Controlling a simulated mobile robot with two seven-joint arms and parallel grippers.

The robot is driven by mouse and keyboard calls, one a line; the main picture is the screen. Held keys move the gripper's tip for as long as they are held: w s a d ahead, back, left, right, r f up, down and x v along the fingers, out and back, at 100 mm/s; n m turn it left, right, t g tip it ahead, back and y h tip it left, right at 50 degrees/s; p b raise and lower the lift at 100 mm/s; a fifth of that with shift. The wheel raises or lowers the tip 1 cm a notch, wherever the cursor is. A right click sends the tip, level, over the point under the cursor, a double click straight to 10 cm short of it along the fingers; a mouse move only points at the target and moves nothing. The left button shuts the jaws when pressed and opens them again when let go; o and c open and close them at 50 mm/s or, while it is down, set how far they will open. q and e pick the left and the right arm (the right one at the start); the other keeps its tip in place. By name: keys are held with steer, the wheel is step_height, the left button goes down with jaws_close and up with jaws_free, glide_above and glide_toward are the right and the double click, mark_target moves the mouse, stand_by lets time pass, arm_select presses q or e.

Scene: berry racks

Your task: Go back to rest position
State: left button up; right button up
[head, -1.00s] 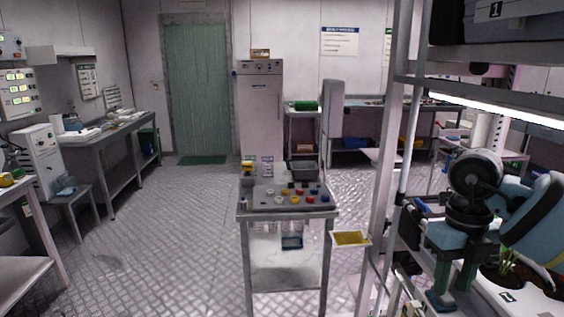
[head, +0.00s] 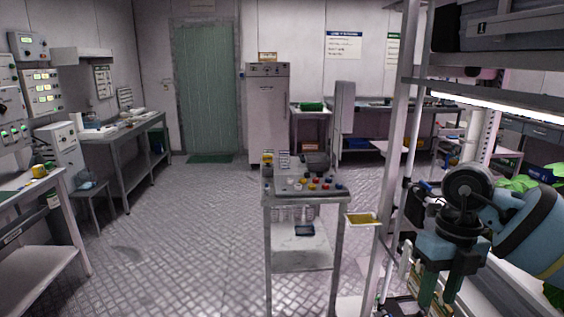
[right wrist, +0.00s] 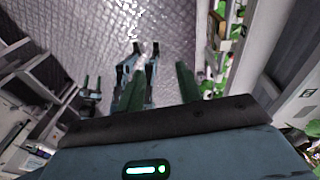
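My right gripper (head: 436,290) points down at the lower right of the head view, beside the grey rack post (head: 393,150). In the right wrist view its two green fingers (right wrist: 158,82) stand apart with nothing clearly held between them. My blue and black right arm reaches in from the right edge and covers part of the rack shelf.
A grey trolley (head: 268,196) with coloured knobs on top stands mid-floor. A small yellow pad on a white holder (head: 362,219) juts from the rack's left side. Green leaves (head: 517,184) show behind my arm. The floor (head: 180,240) left of the trolley is clear.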

steer(key=s+a+f+m+t+y+p, duration=0.1)
steer(key=s+a+f+m+t+y, duration=0.2)
steer(key=a+y, duration=0.8)
steer(key=s+a+f+m+y, duration=0.35)
steer(key=s+a+y, duration=0.25)
steer(key=a+y, duration=0.5)
steer(key=d+f+m+t+h+p, duration=0.1)
steer(key=d+f+m+t+h, duration=0.3)
steer(key=f+m+t+h, duration=0.5)
steer(key=d+f+m+t+h, duration=0.35)
steer(key=m+t+h, duration=0.2)
steer(key=m, duration=0.75)
arm_select(q)
steer(key=shift+t, duration=0.4)
steer(key=w+r, duration=0.3)
steer(key=shift+w+r+p, duration=0.1)
steer(key=shift+r+p, duration=0.25)
steer(key=shift+p, duration=0.05)
arm_select(e)
steer(key=s+d+f+m+g+h, duration=0.3)
steer(key=s+d+f, duration=0.1)
steer(key=s+f, duration=0.5)
steer(key=s+d+f+m+g+h, duration=0.3)
steer(key=s+f, duration=0.6)
steer(key=s, duration=0.3)
steer(key=shift+d+m+g, duration=0.5)
steer(key=shift+m+g, duration=0.05)
steer(key=shift+g, duration=0.1)
